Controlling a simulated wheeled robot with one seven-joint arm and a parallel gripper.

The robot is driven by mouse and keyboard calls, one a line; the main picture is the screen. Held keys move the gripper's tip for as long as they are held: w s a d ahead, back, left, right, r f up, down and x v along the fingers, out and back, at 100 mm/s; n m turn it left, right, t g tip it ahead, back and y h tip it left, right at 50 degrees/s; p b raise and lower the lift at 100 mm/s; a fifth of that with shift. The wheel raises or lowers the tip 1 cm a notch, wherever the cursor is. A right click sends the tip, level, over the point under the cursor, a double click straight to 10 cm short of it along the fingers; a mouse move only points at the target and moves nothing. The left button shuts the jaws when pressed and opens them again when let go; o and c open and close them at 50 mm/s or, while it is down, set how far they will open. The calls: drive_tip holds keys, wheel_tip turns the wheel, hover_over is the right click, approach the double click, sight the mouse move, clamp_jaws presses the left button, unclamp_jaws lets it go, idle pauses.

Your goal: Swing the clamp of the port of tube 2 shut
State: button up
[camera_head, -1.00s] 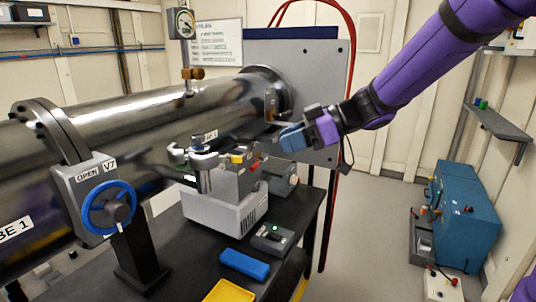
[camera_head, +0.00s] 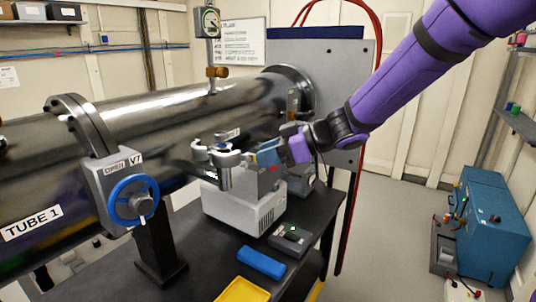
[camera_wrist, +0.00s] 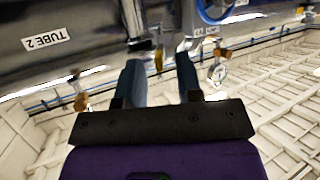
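The metal port with its clamp (camera_head: 222,155) stands in front of the tube, just left of my gripper (camera_head: 268,153) in the head view. My gripper has blue fingers and is close to the port's right side. I cannot tell whether it touches the clamp, and the clamp's far side is hidden. In the wrist view my gripper (camera_wrist: 158,65) has its fingers apart, with a small yellowish part and metal fittings beyond the gap. The tube labelled TUBE 2 (camera_wrist: 46,38) runs across the top of the wrist view.
A grey pump unit (camera_head: 243,208) stands below the port on a black table. A small grey box (camera_head: 290,239), a blue block (camera_head: 262,263) and a yellow tray (camera_head: 243,290) are near it. A valve with a blue wheel (camera_head: 133,201) is at left. Open floor lies right.

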clamp_jaws()
